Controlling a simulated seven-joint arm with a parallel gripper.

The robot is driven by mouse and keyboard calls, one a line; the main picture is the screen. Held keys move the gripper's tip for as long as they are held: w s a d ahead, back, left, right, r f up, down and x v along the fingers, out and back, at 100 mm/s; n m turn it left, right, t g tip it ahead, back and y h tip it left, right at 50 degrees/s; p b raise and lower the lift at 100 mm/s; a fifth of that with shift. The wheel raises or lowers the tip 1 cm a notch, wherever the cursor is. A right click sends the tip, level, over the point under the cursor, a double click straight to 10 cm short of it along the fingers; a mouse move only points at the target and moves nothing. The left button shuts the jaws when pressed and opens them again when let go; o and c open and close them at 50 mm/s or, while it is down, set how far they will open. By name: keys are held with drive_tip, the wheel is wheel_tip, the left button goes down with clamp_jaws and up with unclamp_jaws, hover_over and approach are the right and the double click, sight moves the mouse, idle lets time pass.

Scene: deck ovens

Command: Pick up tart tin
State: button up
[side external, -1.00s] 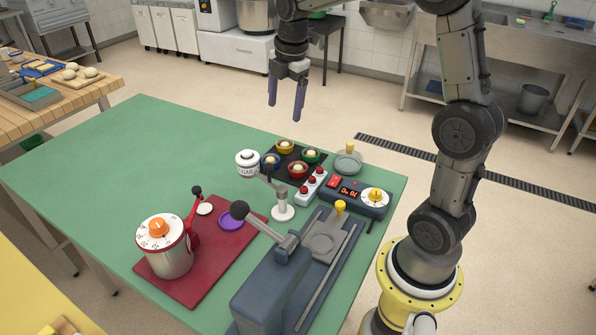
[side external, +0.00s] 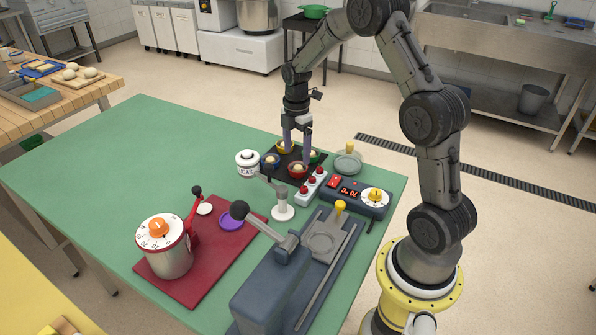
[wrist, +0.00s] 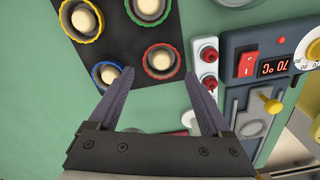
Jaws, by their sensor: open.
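Four small round tart tins with coloured rims sit on a dark tray (wrist: 116,42), each holding a pale ball. The red tin (wrist: 147,71) lies ahead of my fingertips, within their span in the wrist view. The blue tin (wrist: 96,81) is left of it, by the left fingertip. The yellow tin (wrist: 70,36) and the green tin (wrist: 132,10) are further off. My gripper (wrist: 163,82) is open and empty, pointing down. In the side view my gripper (side external: 297,152) is low over the tray and its fingers partly hide the yellow and green tins.
A grey press (side external: 275,285) is nearer. The green table's (side external: 130,150) left part is clear.

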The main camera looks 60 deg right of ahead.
sight(298, 164)
drive_tip(key=shift+s+d+f, duration=0.1)
drive_tip(key=shift+s+f, duration=0.05)
drive_tip(key=shift+f, duration=2.5)
drive_tip(key=c, duration=1.1)
